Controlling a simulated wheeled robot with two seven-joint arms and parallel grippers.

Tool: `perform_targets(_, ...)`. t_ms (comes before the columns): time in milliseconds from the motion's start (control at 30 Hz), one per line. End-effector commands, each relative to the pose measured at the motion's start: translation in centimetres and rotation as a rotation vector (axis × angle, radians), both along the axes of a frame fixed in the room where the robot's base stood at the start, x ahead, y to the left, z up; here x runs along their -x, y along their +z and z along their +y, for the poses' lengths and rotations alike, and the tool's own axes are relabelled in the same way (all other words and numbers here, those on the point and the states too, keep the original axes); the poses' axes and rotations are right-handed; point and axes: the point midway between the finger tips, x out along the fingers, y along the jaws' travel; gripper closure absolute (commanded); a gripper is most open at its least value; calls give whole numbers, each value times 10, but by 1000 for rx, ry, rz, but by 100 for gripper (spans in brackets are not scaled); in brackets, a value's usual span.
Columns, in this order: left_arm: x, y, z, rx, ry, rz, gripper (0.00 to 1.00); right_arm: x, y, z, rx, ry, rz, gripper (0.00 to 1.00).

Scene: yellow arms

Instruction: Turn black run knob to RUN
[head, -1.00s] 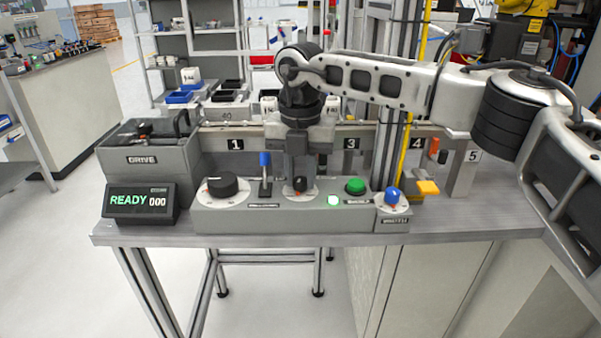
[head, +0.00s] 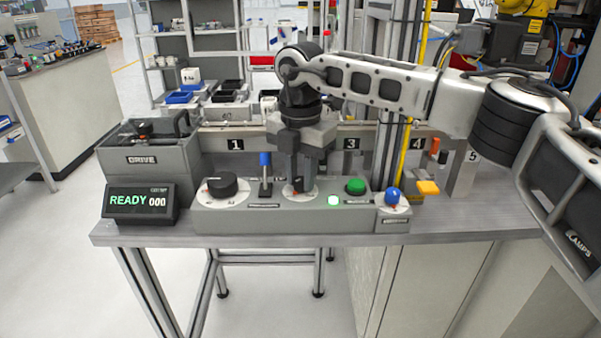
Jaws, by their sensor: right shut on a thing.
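The black run knob (head: 298,184) sits on a white dial in the middle of the grey control panel (head: 240,220). My right gripper (head: 298,178) points straight down over it and is shut on the knob. The gripper's fingers hide most of the knob, so its exact pointing is hard to read. My left gripper is not in view.
Around the knob on the panel are a larger black knob (head: 222,186), a blue-topped lever (head: 265,170), a green button (head: 355,186), a lit green lamp (head: 333,200) and a blue knob (head: 392,196). The DRIVE box (head: 150,160) stands behind the display.

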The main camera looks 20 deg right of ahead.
Motion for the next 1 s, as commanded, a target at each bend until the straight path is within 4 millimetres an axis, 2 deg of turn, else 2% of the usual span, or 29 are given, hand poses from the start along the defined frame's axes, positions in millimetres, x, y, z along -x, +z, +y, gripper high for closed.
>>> perform_targets(200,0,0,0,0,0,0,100,-1,2,-1,1,-4,-6,100)
perform_targets(233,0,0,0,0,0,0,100,-1,2,-1,1,-4,-6,74)
perform_targets(300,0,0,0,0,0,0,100,-1,2,-1,1,-3,-6,55)
perform_targets(667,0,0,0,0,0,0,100,-1,5,0,0,0,-3,55)
perform_targets(867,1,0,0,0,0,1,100,-1,35,0,-1,-1,-7,55)
perform_targets(1000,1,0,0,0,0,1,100,-1,71,0,-2,-2,-7,55)
